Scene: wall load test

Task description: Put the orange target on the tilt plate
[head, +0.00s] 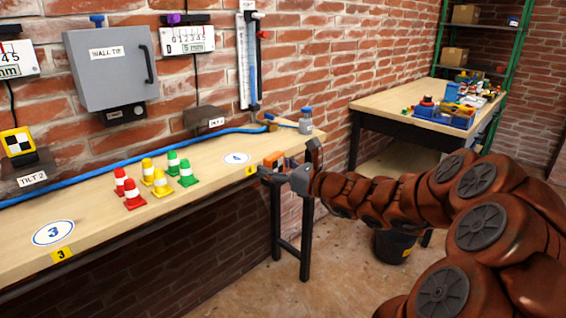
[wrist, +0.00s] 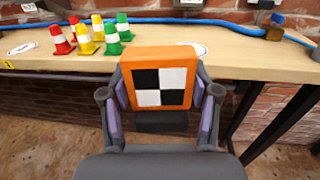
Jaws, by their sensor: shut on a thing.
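My gripper (head: 284,174) is shut on the orange target (head: 274,160), at the right end of the workbench's front edge. In the wrist view the target (wrist: 160,60) shows a black-and-white checker face with an orange border, upright between the two fingers. It appears held in front of the bench edge, clear of the top. A dark tilt plate labelled TILT 1 (head: 205,119) stands at the back of the bench by the wall, with nothing seen on it. Another plate, TILT 2 (head: 32,172), at the far left bears a yellow checkered target (head: 17,141).
Red, yellow and green cones (head: 160,180) stand mid-bench. A blue hose (head: 100,165) runs along the back. A small bottle (head: 305,122) stands at the bench's right end. A grey WALL TIE box (head: 110,68) hangs above. A second table (head: 385,103) is at the right.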

